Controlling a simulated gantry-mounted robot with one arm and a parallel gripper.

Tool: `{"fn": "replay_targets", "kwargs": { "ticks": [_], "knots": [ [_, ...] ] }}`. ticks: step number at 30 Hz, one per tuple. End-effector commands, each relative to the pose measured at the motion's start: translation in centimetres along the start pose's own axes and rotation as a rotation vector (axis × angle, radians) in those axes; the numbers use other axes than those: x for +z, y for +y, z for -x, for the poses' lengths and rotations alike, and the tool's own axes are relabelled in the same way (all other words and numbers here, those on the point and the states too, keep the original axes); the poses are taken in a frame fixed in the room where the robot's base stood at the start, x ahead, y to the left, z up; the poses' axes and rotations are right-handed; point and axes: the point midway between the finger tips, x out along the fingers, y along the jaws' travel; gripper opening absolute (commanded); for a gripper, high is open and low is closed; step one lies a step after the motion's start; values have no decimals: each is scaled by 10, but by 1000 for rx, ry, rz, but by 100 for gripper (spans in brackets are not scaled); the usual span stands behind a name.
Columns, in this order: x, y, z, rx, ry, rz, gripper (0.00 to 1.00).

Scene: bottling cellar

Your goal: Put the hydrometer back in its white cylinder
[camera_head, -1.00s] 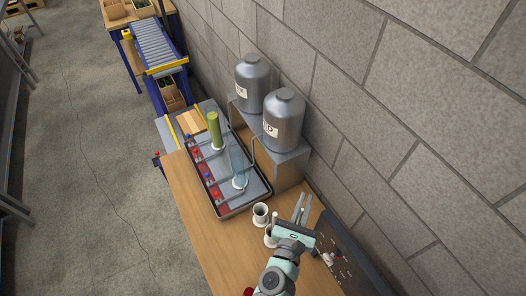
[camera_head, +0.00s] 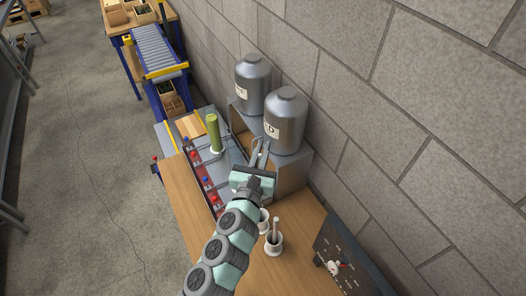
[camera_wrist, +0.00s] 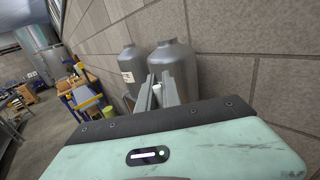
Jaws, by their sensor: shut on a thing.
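My gripper (camera_head: 262,154) is raised in front of the bottle tray, with its fingers pointing up toward the steel tanks. The fingers are shut on a slim thing with a white end, seen between them in the wrist view (camera_wrist: 156,88). It looks like the hydrometer; most of it is hidden by the fingers. Two white cylinders stand on the wooden bench, behind and below my gripper. The nearer white cylinder (camera_head: 273,246) has a pale rod (camera_head: 276,227) standing in it. The other white cylinder (camera_head: 264,220) is partly hidden by my arm, and its inside cannot be told.
Two steel tanks (camera_head: 284,122) stand on metal stands by the block wall. A green bottle (camera_head: 213,132) stands upright in the tray (camera_head: 198,172) beside red and blue knobs. A dark perforated panel (camera_head: 345,258) is at the bench's right. The bench (camera_head: 182,185) is bare at left.

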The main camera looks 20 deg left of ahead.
Motion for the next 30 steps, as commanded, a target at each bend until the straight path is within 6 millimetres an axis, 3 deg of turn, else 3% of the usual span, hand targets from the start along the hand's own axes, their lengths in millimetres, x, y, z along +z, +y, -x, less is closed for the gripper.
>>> {"fn": "replay_targets", "kwargs": {
  "ticks": [18,30],
  "knots": [
    [-34,0,0,0,1,1,0],
    [-39,0,0,0,0,0,0]
  ]
}}
